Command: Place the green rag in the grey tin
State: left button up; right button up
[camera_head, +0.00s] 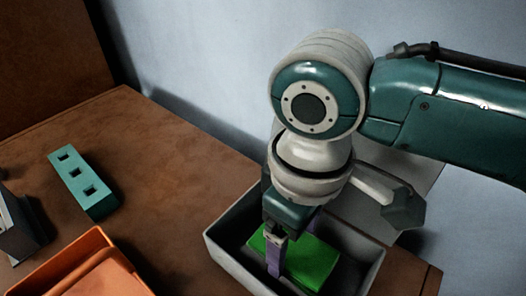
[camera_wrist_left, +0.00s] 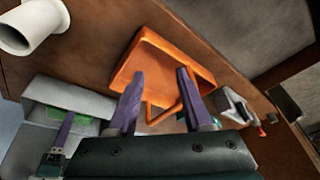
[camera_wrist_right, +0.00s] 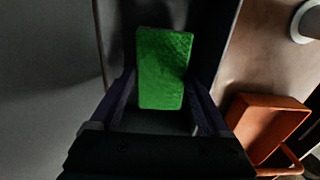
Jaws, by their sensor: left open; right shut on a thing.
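The green rag (camera_head: 312,262) is a flat, bright green block-like piece inside the open grey tin (camera_head: 228,258). My right gripper (camera_head: 277,252) points down into the tin and is shut on the rag. In the right wrist view the rag (camera_wrist_right: 164,65) lies between the two purple fingers, with dark tin walls around it. I cannot tell whether the rag touches the tin's floor. The tin also shows in the left wrist view (camera_wrist_left: 52,90). My left gripper (camera_wrist_left: 158,88) is open and empty, with the orange tray beyond its fingers; it is outside the head view.
An orange tray (camera_head: 85,275) stands left of the tin on the brown table. A teal block with square holes (camera_head: 84,182) lies farther left. A white cylinder (camera_wrist_left: 38,25) shows in the left wrist view.

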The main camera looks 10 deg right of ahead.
aim_at(294, 246)
pick_arm(q)
jog(key=shift+d+f+b, duration=0.1)
jog(key=shift+f+b, duration=0.3)
jog(key=shift+f, duration=0.25)
pick_arm(e)
jog(key=shift+f, duration=1.6)
pick_arm(q)
jog(key=shift+f, duration=0.1)
pick_arm(e)
jog(key=shift+f, duration=0.15)
jog(key=o, duration=1.2)
